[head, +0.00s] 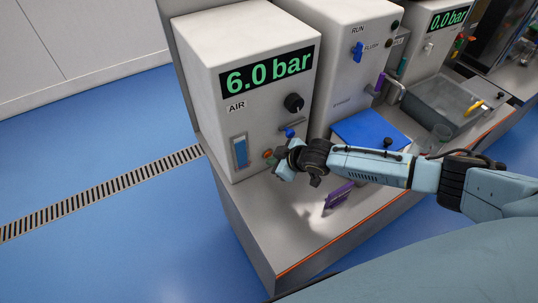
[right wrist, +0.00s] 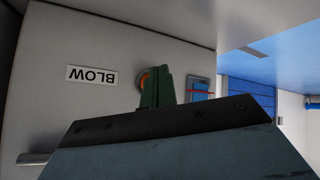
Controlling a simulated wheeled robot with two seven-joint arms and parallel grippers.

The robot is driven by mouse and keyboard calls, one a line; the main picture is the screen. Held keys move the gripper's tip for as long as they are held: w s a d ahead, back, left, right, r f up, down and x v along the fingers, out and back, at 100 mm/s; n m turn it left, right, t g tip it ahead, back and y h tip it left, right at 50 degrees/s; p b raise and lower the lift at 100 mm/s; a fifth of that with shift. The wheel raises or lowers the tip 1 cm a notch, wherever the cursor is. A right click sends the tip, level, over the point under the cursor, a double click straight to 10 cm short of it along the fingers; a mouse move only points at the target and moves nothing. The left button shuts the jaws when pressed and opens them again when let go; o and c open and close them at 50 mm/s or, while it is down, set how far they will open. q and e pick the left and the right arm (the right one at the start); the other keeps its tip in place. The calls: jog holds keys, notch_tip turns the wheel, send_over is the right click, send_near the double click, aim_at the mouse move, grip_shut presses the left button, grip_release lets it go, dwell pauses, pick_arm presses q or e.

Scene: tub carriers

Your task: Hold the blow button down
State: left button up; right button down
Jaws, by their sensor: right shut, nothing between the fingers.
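The blow button (right wrist: 146,77) shows as an orange ring with a dark edge on the pale front panel in the right wrist view. The upside-down BLOW label (right wrist: 91,75) is to its left there. The button also shows as a small orange spot (head: 267,153) low on the AIR unit (head: 215,105) in the head view. My right gripper (right wrist: 158,82) is shut and empty, its green fingers in front of the button and covering much of it. It also shows in the head view (head: 273,161). I cannot tell whether the tips touch or press the button. My left gripper is not in view.
The AIR unit's display (head: 268,72) reads 6.0 bar. A black knob (head: 293,102), a blue lever (head: 289,132) and a blue gauge window (head: 240,152) are near the button. A purple object (head: 340,195) is on the counter below my right arm.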

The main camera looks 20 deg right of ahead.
jog(key=shift+w+d+r, duration=0.2)
jog(key=shift+w+r, duration=0.4)
jog(key=shift+r, duration=0.15)
jog(key=shift+s+d+r+p, duration=0.2)
jog(key=shift+s+r+p, duration=0.15)
jog(key=shift+p, duration=0.6)
jog(key=shift+s, duration=0.3)
jog(key=shift+f, duration=0.1)
jog(key=shift+s+d+f+p, duration=0.15)
jog(key=shift+s+p, duration=0.8)
jog(key=shift+s, duration=0.35)
jog(key=shift+s+d+f+p, duration=0.1)
jog(key=shift+s+d+p, duration=0.05)
jog(key=shift+s+p, duration=0.95)
jog(key=shift+s, duration=0.2)
jog(key=shift+s+f, duration=0.1)
